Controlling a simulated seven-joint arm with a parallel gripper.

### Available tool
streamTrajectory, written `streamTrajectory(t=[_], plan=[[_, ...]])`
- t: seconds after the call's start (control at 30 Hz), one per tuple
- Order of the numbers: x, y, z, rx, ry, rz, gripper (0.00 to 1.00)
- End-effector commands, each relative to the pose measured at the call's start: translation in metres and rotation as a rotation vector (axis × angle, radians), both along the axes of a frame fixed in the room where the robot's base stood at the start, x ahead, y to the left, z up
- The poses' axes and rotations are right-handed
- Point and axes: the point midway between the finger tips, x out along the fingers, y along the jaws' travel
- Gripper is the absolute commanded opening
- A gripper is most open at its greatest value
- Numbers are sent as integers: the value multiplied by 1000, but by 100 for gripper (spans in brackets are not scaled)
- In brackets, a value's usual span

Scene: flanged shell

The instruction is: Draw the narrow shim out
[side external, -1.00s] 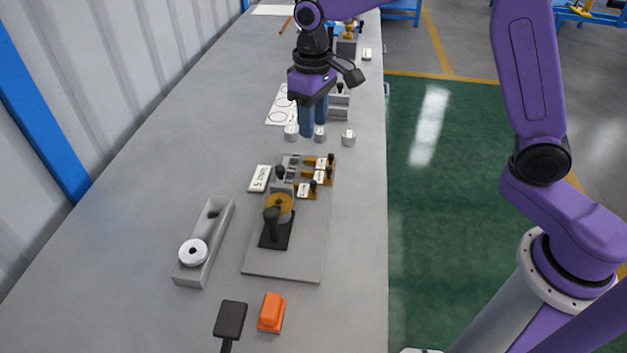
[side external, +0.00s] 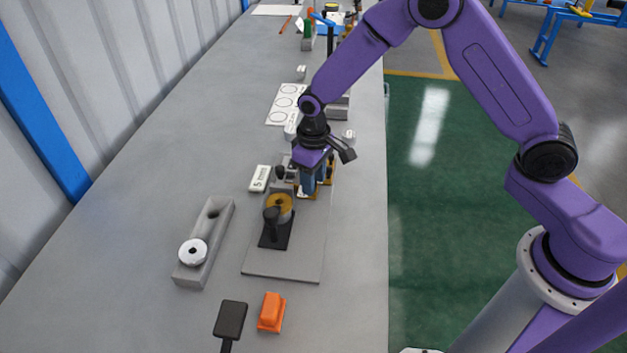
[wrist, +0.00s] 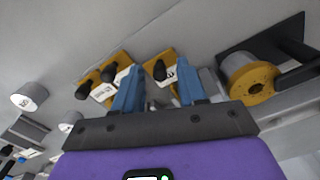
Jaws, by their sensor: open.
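In the wrist view several amber shims with black knobs and white labels sit side by side: one at right (wrist: 158,68), one in the middle (wrist: 118,72) and one at left (wrist: 88,90). The labels are too small to read, so I cannot tell which is the narrow one. My gripper (side external: 312,192) is open, low over the shims on the grey base plate (side external: 285,267). In the wrist view the right shim's knob shows between its blue fingers (wrist: 158,66), with no clear contact. A brass flanged part (side external: 281,203) sits on the plate beside a black clamp.
A grey slotted block (side external: 215,228) with a white ring (side external: 193,252) lies to the left. A white label block (side external: 260,178) is beside the plate. An orange block (side external: 271,312) and a black paddle (side external: 230,320) are in front. The left bench surface is clear.

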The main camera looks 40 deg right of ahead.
Motion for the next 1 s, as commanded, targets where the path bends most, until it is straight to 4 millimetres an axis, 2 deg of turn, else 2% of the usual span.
streamTrajectory(t=[0.13, 0.43, 0.47, 0.5, 0.57, 0.77, 1.0], plan=[[0, 0, -9, 0, 0, 1, 41], [0, 0, -11, 0, -1, 0, 41], [0, 0, -11, 0, -1, 0, 35], [0, 0, -11, 0, -1, 0, 22], [0, 0, -11, 0, -1, 0, 2], [-1, 0, -11, 0, 0, 0, 0], [-16, -16, -10, 0, 1, -1, 0]])
